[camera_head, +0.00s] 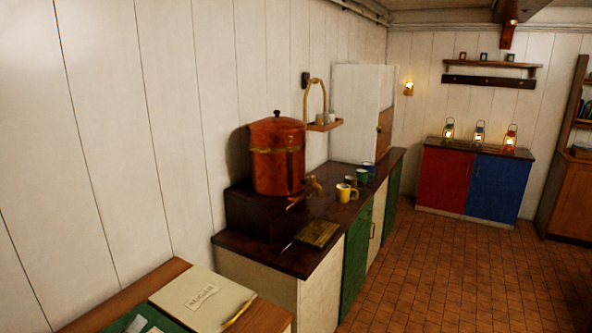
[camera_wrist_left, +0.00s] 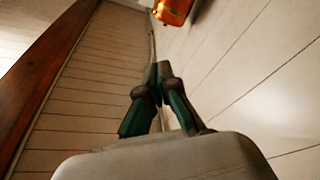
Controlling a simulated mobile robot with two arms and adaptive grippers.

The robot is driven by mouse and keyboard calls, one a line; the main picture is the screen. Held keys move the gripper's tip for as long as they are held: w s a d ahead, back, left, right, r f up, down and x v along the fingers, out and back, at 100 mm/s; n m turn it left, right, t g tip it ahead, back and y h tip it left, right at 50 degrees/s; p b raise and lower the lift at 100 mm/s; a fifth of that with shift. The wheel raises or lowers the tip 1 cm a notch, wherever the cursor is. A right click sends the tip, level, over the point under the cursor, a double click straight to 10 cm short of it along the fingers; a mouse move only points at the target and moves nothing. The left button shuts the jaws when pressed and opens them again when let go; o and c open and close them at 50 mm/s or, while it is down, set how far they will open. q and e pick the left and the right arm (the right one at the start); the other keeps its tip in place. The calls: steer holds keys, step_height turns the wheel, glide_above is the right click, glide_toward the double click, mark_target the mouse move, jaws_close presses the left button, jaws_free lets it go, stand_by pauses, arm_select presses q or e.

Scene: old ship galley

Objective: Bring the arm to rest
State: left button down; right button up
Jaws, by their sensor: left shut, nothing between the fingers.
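My left gripper (camera_wrist_left: 159,72) shows in the left wrist view, with dark green fingers and grey tips. The tips are together, so it is shut, with nothing between them. It hangs clear of things, pointing toward pale planks. In the head view I cannot make out either gripper for sure. My right gripper is not in view.
A dark counter (camera_head: 265,250) along the left wall carries a copper urn (camera_head: 277,158), mugs (camera_head: 345,192) and a brass-coloured plate (camera_head: 318,234). A booklet (camera_head: 203,297) lies on a near wooden surface. Lanterns (camera_head: 479,134) stand on the far cabinet. The tiled floor (camera_head: 450,280) is clear.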

arm_select(q)
steer(key=s+d+f+m+g+y, duration=0.2)
steer(key=s+d+f+g, duration=0.25)
steer(key=f, duration=0.25)
steer(key=s+d+f+m+g+y, duration=0.1)
steer(key=s+d+f+g, duration=0.2)
steer(key=d+f, duration=0.35)
steer(key=s+f+m+g+y, duration=0.4)
steer(key=s+g, duration=0.4)
steer(key=s, duration=1)
step_height(320, 180, down, 33)
steer(key=s+n+g+b, duration=0.1)
steer(key=g+b, duration=0.1)
steer(key=b, duration=0.4)
arm_select(e)
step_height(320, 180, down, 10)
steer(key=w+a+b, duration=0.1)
steer(key=b, duration=0.3)
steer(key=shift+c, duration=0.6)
arm_select(q)
steer(key=s+a+f, duration=0.1)
steer(key=s+f, duration=0.7)
steer(key=f, duration=0.2)
steer(key=s+a+f, duration=0.2)
steer(key=s+f, duration=0.7)
steer(key=f, duration=0.1)
steer(key=shift+a+f+g, duration=0.3)
steer(key=shift+g, duration=0.15)
